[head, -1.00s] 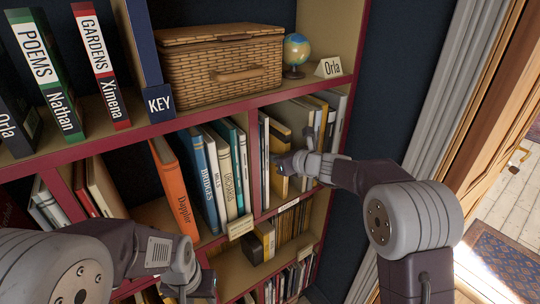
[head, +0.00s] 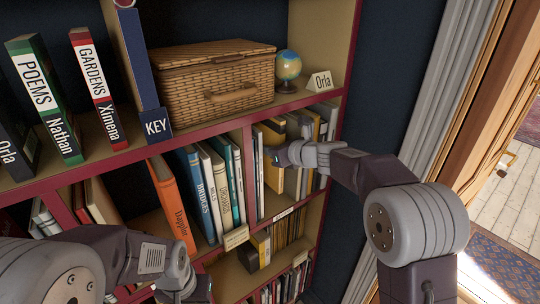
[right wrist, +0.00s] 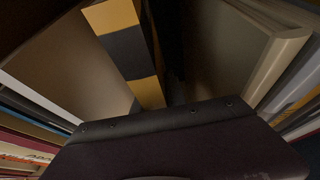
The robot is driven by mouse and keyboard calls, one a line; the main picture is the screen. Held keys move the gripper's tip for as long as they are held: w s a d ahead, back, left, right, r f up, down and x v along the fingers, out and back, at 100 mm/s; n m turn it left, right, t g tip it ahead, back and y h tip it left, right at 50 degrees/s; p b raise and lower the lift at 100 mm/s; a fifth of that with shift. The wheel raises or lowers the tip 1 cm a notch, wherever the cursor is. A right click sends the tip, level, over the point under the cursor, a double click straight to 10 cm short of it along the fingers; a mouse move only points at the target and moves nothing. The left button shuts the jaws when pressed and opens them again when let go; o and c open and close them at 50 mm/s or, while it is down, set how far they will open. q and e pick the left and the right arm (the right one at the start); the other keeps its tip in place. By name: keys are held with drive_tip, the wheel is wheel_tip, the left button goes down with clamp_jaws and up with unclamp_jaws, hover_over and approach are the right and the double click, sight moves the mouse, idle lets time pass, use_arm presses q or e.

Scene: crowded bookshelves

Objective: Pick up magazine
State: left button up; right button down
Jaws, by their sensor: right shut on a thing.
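My right gripper (head: 280,156) is in the right compartment of the middle shelf, in front of a row of upright thin volumes. It is shut on what looks like the yellow-and-black magazine (head: 276,178), which stands upright. In the right wrist view, its yellow-and-black banded spine (right wrist: 128,45) runs down to the dark gripper body. The fingertips and the exact contact are hidden there. My left gripper (head: 180,282) is low at the left, in front of the lower shelves; its jaws cannot be made out.
White and grey volumes (head: 328,118) stand close on the right, and thin ones (head: 257,165) on the left. A red divider (head: 249,172) separates the "Bridges" book (head: 203,195) and its neighbours. A wicker basket (head: 215,90) and globe (head: 288,68) are on the shelf above.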

drive_tip(key=s+d+b, duration=0.5)
drive_tip(key=s+d, duration=0.6)
drive_tip(key=s, duration=0.5)
drive_tip(key=shift+d, duration=0.3)
drive_tip(key=shift+w, duration=0.1)
